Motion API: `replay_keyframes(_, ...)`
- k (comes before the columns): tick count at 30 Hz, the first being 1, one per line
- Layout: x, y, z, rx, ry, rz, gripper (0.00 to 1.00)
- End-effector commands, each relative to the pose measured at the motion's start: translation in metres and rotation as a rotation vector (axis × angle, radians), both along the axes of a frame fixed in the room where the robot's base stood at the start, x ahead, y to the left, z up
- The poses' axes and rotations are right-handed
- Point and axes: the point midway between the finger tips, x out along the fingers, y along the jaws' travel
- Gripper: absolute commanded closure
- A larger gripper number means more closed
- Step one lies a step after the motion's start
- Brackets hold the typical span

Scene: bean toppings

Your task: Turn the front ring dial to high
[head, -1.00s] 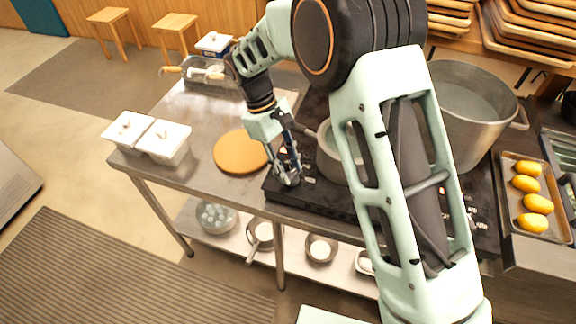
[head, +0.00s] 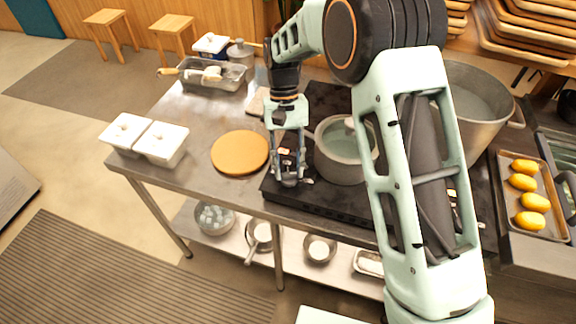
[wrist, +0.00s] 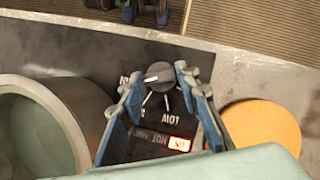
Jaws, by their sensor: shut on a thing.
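The front ring dial (wrist: 157,77) is a dark round knob on the black cooktop's (wrist: 180,125) front panel, in the wrist view. Its pale pointer line points left in that picture, and an upside-down LOW label lies below right of it. A label at its left is partly covered by a finger. My gripper (wrist: 160,82) has its blue fingers on both sides of the dial, shut on it. In the head view my gripper (head: 290,180) points down at the cooktop's (head: 315,203) front left corner, where it hides the dial.
A grey pot (head: 340,165) stands on the cooktop close to the right of my gripper. A round orange-brown board (head: 240,152) lies on the steel table to its left. Two white lidded containers (head: 160,145) stand at the table's left end. A large pot (head: 478,115) is farther right.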

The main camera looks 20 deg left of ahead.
Motion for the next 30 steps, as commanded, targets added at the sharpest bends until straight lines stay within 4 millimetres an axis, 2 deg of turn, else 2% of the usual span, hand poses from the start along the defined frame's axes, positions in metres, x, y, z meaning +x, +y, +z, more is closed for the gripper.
replay_keyframes(9,0.0009,-0.0006,0.0005,0.002,-0.001,-0.076,0.94)
replay_keyframes(21,0.0007,-0.0006,0.0005,0.001,-0.002,-0.082,0.94)
replay_keyframes(22,0.0007,-0.0006,0.0005,0.001,-0.002,-0.082,0.69)
replay_keyframes(27,0.0007,-0.0006,0.0004,0.0,-0.001,-0.081,0.52)
replay_keyframes(30,0.0005,-0.0006,0.0002,0.001,-0.001,-0.08,0.52)
